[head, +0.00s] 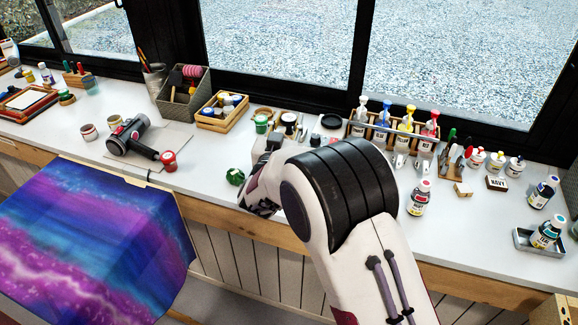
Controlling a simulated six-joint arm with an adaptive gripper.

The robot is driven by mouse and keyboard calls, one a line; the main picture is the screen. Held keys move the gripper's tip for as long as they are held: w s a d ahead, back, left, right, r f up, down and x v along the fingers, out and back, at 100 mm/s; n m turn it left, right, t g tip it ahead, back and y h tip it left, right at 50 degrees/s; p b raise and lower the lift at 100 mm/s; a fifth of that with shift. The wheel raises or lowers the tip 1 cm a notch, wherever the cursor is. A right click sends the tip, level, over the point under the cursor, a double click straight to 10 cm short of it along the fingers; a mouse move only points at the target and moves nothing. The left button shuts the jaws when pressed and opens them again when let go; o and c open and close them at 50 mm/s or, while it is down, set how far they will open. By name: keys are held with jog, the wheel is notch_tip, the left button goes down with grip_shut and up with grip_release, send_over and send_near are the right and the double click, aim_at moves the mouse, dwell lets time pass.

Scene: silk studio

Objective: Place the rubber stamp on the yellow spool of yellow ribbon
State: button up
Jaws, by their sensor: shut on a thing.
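My gripper (258,205) is low over the front edge of the white worktop, left of my arm's large dark joint. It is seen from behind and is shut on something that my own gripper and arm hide. I cannot make out the rubber stamp for certain, and no yellow spool of ribbon shows clearly. A green spool-like thing (235,176) lies just left of my gripper. A red spool-like thing (169,161) stands further left, at the end of a dark hand tool.
The worktop (205,165) is crowded along the window: a grey bin (183,97), a wooden tray (222,112), a bottle rack (385,133). Bottles and small blocks (497,183) stand at right. A dyed cloth (90,240) hangs in front at left. Free worktop lies left of my gripper.

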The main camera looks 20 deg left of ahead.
jog(key=shift+f, duration=0.2)
jog(key=shift+f, duration=3.05)
jog(key=shift+f, duration=1.85)
jog(key=shift+f, duration=0.2)
jog(key=o, duration=1.1)
jog(key=shift+o, duration=0.2)
jog(key=shift+r, duration=0.2)
jog(key=s+d, duration=0.1)
jog(key=s, duration=1.1)
jog(key=shift+d, duration=0.3)
